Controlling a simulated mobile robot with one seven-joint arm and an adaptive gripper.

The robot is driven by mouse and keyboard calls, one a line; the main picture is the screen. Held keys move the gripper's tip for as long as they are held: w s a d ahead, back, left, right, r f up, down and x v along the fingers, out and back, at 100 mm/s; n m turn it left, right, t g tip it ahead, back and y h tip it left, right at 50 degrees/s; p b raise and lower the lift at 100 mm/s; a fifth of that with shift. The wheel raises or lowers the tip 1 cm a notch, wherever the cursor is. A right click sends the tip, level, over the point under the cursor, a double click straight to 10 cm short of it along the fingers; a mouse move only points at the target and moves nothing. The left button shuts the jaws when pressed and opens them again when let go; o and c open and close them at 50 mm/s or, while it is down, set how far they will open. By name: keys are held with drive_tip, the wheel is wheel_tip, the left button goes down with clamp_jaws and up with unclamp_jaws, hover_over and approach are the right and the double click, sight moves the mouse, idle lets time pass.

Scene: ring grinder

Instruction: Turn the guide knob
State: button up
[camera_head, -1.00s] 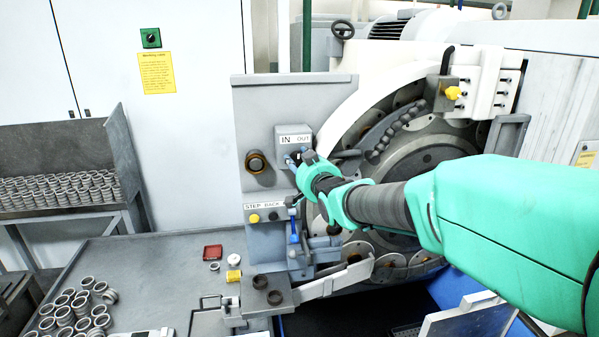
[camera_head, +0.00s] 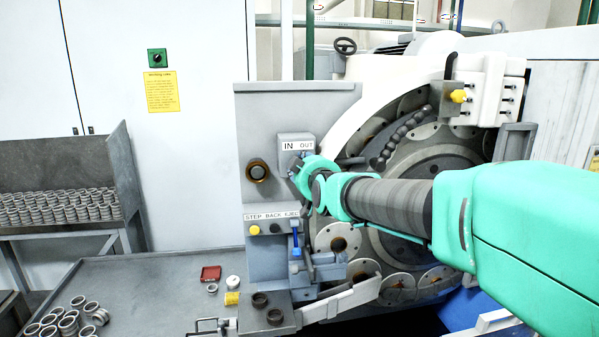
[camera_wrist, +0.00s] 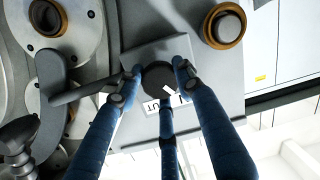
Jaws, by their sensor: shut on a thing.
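The guide knob (camera_wrist: 158,77) is a dark round knob on a grey box (camera_head: 295,142) labelled IN and OUT, on the grey panel of the grinder. In the wrist view the label (camera_wrist: 160,103) appears upside down and partly covered by a finger. My gripper (camera_wrist: 155,78) has its blue fingers closed around the knob, with fingertips at its sides and one finger below it in the picture. In the head view my gripper (camera_head: 296,168) is at the box's lower part and hides the knob.
A brass-ringed button (camera_head: 258,171) sits left of the box. Below are the STEP BACK and EJECT label (camera_head: 271,215) and a yellow button (camera_head: 254,230). A dark lever (camera_wrist: 80,93) lies close to my fingers. Several steel rings (camera_head: 68,322) lie on the table.

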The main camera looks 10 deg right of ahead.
drive_tip(key=shift+n, duration=0.3)
idle(0.4)
drive_tip(key=o, duration=1.1)
drive_tip(key=shift+a, duration=0.1)
drive_tip(key=shift+s, duration=0.15)
drive_tip(key=shift+s+d+r, duration=0.1)
drive_tip(key=shift+s+r, duration=0.2)
drive_tip(key=shift+s, duration=1.65)
drive_tip(key=shift+s+d+r, duration=0.15)
drive_tip(key=shift+s+r, duration=0.1)
drive_tip(key=shift+s, duration=1.65)
drive_tip(key=shift+s+d+r, duration=0.1)
drive_tip(key=shift+s+r, duration=0.2)
drive_tip(key=shift+s, duration=1.65)
drive_tip(key=s+d+f+m+g, duration=0.1)
drive_tip(key=s+f+m+g, duration=0.1)
drive_tip(key=s+f, duration=0.5)
drive_tip(key=s+d+f+m+g, duration=0.2)
drive_tip(key=s+f+g, duration=0.3)
drive_tip(key=s, duration=1.1)
drive_tip(key=s+d+f+m+g, duration=0.2)
drive_tip(key=s+f+g, duration=0.1)
drive_tip(key=s+f, duration=0.7)
drive_tip(key=shift+s+f+g+h, duration=0.2)
drive_tip(key=shift+s, duration=0.35)
drive_tip(key=shift+s+f+g+h, duration=0.2)
drive_tip(key=shift+s, duration=0.35)
